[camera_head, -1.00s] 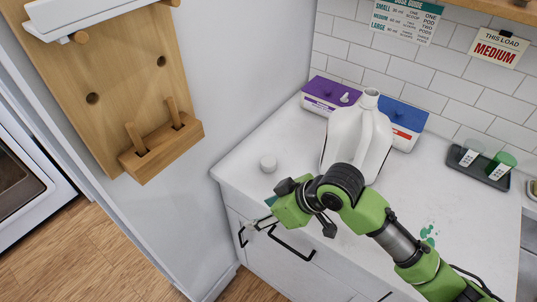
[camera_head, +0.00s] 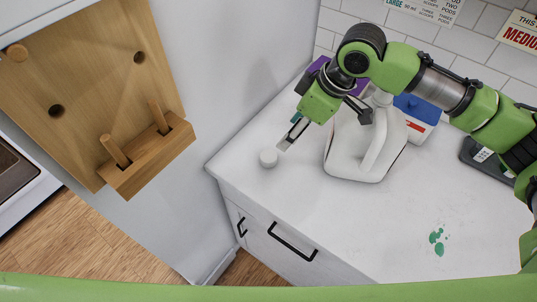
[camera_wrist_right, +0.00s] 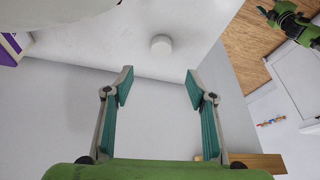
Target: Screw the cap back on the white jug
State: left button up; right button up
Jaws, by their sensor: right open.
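The white cap (camera_head: 268,158) lies on the white counter near its left edge; it also shows in the right wrist view (camera_wrist_right: 161,44). The white jug (camera_head: 350,150) stands on the counter to the right of the cap. My right arm hides its neck and part of its top. My right gripper (camera_head: 287,140) is open and empty just beside and above the cap. In the right wrist view the cap is beyond the spread fingertips (camera_wrist_right: 160,85), apart from them. A green and black part of my left arm (camera_wrist_right: 290,20) shows there at the top right; its jaws are unclear.
A purple box (camera_head: 318,66) and a blue box (camera_head: 418,110) stand behind the jug. A dark tray (camera_head: 482,158) is at the right. A wall and wooden pegboard (camera_head: 90,95) bound the left.

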jog(key=p, duration=0.2)
send_over(271, 157)
jog(key=d, duration=0.2)
jog(key=f, duration=0.8)
jog(key=shift+s+a, duration=0.1)
jog(key=shift+s, duration=0.1)
jog(key=shift+f, duration=0.15)
jog(key=p+x, duration=0.2)
jog(key=x, duration=0.2)
jog(key=shift+s+a+f, duration=0.1)
jog(key=shift+s+f, duration=0.05)
jog(key=shift+f, duration=0.05)
jog(key=shift+a+f, duration=0.1)
jog(key=shift+f, duration=0.2)
